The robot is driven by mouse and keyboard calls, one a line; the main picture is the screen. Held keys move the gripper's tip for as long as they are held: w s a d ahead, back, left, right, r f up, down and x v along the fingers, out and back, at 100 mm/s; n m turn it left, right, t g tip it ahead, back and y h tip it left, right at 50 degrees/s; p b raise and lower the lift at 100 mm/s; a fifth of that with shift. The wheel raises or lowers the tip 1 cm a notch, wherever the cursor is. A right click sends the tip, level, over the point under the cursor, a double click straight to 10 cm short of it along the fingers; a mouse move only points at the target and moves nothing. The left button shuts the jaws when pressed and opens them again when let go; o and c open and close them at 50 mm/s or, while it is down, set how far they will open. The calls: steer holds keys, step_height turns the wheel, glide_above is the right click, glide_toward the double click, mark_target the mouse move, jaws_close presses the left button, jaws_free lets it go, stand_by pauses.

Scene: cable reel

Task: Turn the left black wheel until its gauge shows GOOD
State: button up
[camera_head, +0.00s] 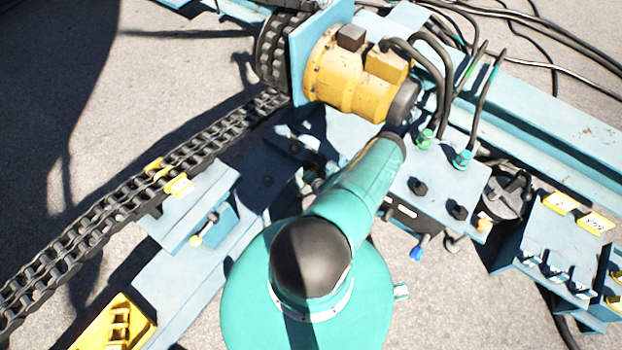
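Two small black knobs stand on a light blue block right of centre: a left one (419,187) and a right one (459,212). I cannot tell whether either is the black wheel of the task. No gauge face or GOOD marking can be read. A dark round part (503,196) sits right of the knobs, its face not readable. My teal arm (350,200) rises from the bottom middle toward the yellow motor and covers part of the block's left side. My gripper does not show.
A yellow motor (345,85) with black hoses stands at the top. A black chain (150,190) runs diagonally along the left. Levers with blue and orange tips (417,253) stick out in front of the block. A blue box with yellow labels (560,245) stands at right. Bare ground shows at lower right.

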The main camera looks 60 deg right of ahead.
steer(key=shift+w+d+r, duration=0.1)
steer(key=shift+w, duration=0.15)
stand_by(0.7)
steer(key=o, duration=1.4)
steer(key=shift+s, duration=0.1)
steer(key=shift+s+r, duration=0.1)
steer(key=shift+s, duration=0.1)
steer(key=v, duration=1.3)
steer(key=shift+a, duration=0.2)
steer(key=shift+r, duration=0.15)
